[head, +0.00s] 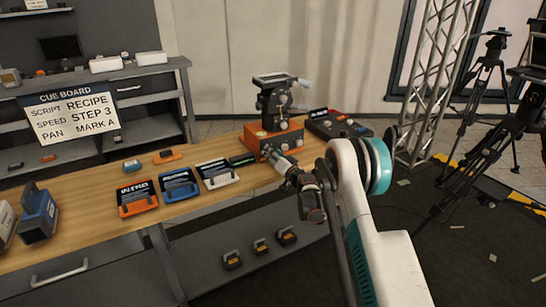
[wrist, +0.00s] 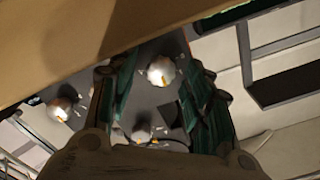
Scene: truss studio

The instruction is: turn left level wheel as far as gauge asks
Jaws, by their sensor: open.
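A dark camera head (head: 275,98) stands on an orange base (head: 257,136) at the back right of the wooden bench. Small pale wheels show on the base's front; one pale wheel (head: 283,124) is clear of my arm. My gripper (head: 275,155) is at the base's front, its fingers open. In the wrist view, one white wheel (wrist: 160,70) with an orange mark lies between the open fingers, with gaps at both sides. Two more white wheels, one at the left (wrist: 60,108) and one lower down (wrist: 142,132), also show. I cannot make out a gauge reading or which wheel is the left one.
A cue board (head: 72,115) reads script recipe, speed step 3, pan mark A. Orange, blue and white cases (head: 178,184) line the bench left of the base. A dark control box (head: 338,124) stands to its right. A truss (head: 440,75) and tripods are at the right.

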